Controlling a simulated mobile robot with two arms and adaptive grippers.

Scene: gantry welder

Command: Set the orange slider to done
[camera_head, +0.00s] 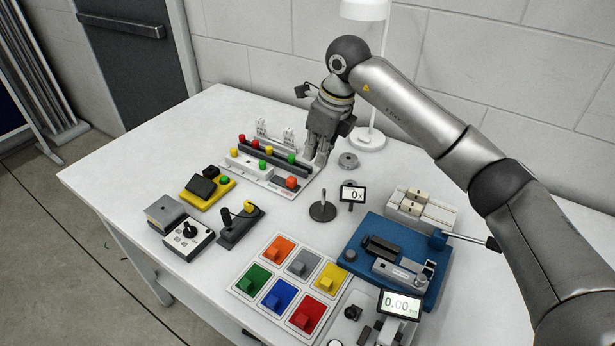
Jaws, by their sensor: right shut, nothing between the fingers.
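Small print on the board's front edge is too small to read. My right gripper (316,159) points down, behind and to the right of the orange slider, near the board's right end. It is shut and empty, and it looks apart from the slider. My left gripper is not in view.
Red, yellow and green knobs stand on the board's rails, the green one (291,158) close to my gripper. A round grey part (348,160), a lamp (366,137) and a small display (352,195) stand to the right. The table's left end is clear.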

